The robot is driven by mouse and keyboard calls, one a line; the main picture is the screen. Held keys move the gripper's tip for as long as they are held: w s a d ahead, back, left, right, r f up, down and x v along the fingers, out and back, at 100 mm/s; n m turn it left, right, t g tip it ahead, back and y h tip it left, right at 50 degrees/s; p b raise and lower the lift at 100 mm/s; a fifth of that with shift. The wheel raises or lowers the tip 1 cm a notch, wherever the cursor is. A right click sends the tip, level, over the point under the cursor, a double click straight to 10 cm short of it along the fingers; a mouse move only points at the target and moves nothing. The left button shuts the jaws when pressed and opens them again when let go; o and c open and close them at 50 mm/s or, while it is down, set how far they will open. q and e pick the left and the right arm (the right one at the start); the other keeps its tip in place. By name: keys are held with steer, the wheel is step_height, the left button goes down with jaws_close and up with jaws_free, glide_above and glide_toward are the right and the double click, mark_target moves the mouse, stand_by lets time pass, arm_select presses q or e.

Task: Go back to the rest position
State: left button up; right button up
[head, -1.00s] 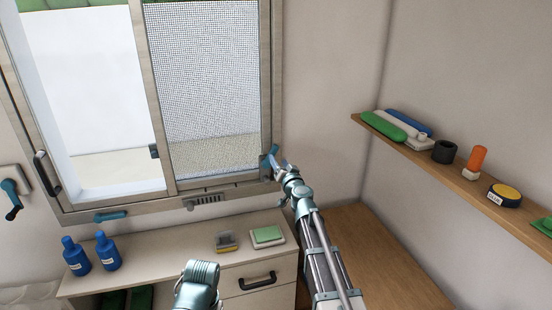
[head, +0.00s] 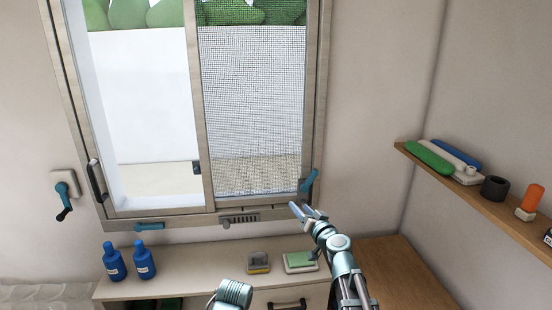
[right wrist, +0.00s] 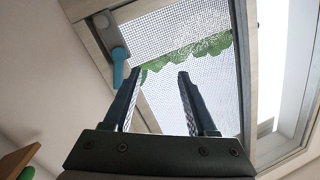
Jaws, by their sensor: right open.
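My right gripper (head: 302,209) is open and empty, just below and in front of the window's lower right corner. In the right wrist view its two fingers (right wrist: 160,75) stand apart with nothing between them. The blue window handle (head: 309,180) is close above the fingers in the head view and appears apart from them. It also shows left of the fingers in the right wrist view (right wrist: 119,66). A teal link of my other arm shows at the bottom of the head view; my left gripper is out of sight.
The window has a mesh screen (head: 253,110) on its right half. Below stands a cabinet (head: 200,276) with two blue bottles (head: 140,259), a small grey-and-yellow box (head: 258,262) and a green-topped block (head: 299,261). A wooden shelf (head: 482,199) with several items juts from the right wall.

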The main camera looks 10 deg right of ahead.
steer(key=s+a+f+n+g+y, duration=0.25)
steer(key=s+a+f+g, duration=0.35)
steer(key=a, duration=0.3)
steer(key=s+a+f+n+g+y, duration=0.1)
steer(key=s+a+f+n+g, duration=0.3)
steer(key=s+a+f, duration=0.3)
steer(key=s+d+f+g+h, duration=0.2)
steer(key=s+f+g+h, duration=0.1)
steer(key=s, duration=0.6)
steer(key=s+d+f+g+h, duration=0.3)
steer(key=s+h, duration=0.3)
steer(key=s, duration=0.4)
steer(key=shift+s+d+f+g, duration=0.15)
steer(key=shift+d+f+g, duration=0.05)
steer(key=shift+f+g, duration=0.35)
steer(key=shift+m, duration=0.25)
